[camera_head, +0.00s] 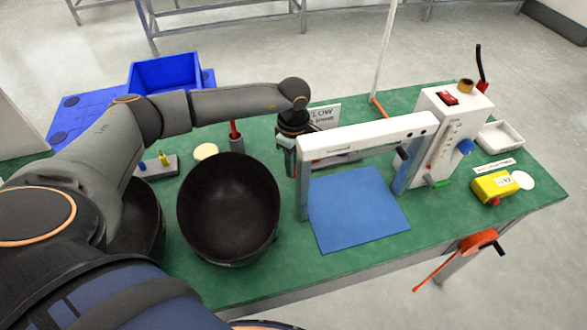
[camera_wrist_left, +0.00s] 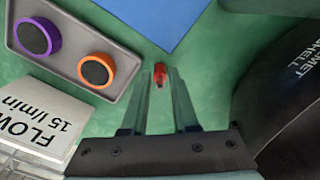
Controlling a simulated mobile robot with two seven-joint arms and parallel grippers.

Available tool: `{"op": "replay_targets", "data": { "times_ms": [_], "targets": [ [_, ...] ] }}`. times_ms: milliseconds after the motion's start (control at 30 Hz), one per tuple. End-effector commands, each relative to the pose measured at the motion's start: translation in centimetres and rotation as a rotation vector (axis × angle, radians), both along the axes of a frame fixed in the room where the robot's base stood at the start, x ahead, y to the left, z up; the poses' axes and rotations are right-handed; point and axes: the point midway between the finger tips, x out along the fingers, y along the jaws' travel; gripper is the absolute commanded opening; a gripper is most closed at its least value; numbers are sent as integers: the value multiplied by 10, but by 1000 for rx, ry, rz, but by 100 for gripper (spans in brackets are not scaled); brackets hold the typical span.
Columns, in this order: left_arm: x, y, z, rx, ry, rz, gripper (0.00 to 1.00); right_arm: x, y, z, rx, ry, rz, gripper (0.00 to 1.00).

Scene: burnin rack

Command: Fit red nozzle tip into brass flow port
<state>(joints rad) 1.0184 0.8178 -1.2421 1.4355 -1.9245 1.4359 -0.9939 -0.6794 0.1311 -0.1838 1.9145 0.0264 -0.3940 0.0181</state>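The red nozzle tip (camera_wrist_left: 160,75) shows in the left wrist view, between the ends of my left gripper's two fingers. Narrow gaps seem to show on both sides of it, and I cannot tell whether it lies on the green table or stands between the fingers. My left gripper (camera_head: 289,170) points down beside the left end of a white beam in the head view. Its fingers are apart. A round brass-coloured fitting (camera_head: 466,86), which looks like the flow port, sits on top of the white unit (camera_head: 451,115) at the right. My right gripper is not in view.
A white beam (camera_head: 368,138) on grey legs spans the blue mat (camera_head: 358,208). A black helmet shell (camera_head: 229,210) stands left of it. A grey tray (camera_wrist_left: 66,55) holds purple and orange rings near a flow sign (camera_wrist_left: 38,118). A yellow box (camera_head: 494,186) lies right.

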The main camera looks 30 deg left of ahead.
Motion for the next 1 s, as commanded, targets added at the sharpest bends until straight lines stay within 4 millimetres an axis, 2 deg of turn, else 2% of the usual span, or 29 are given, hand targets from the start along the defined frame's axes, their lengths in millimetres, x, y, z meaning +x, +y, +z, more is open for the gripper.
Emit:
{"op": "replay_targets", "data": {
  "times_ms": [100,367,600,1000],
  "targets": [
    [0,0,-11,-1,0,0,28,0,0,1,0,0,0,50],
    [0,0,-13,0,-1,-1,27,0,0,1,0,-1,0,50],
    [0,0,-13,0,-1,-1,0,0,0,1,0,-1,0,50],
    [0,0,-13,0,-1,0,0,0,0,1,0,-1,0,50]
  ]
}}
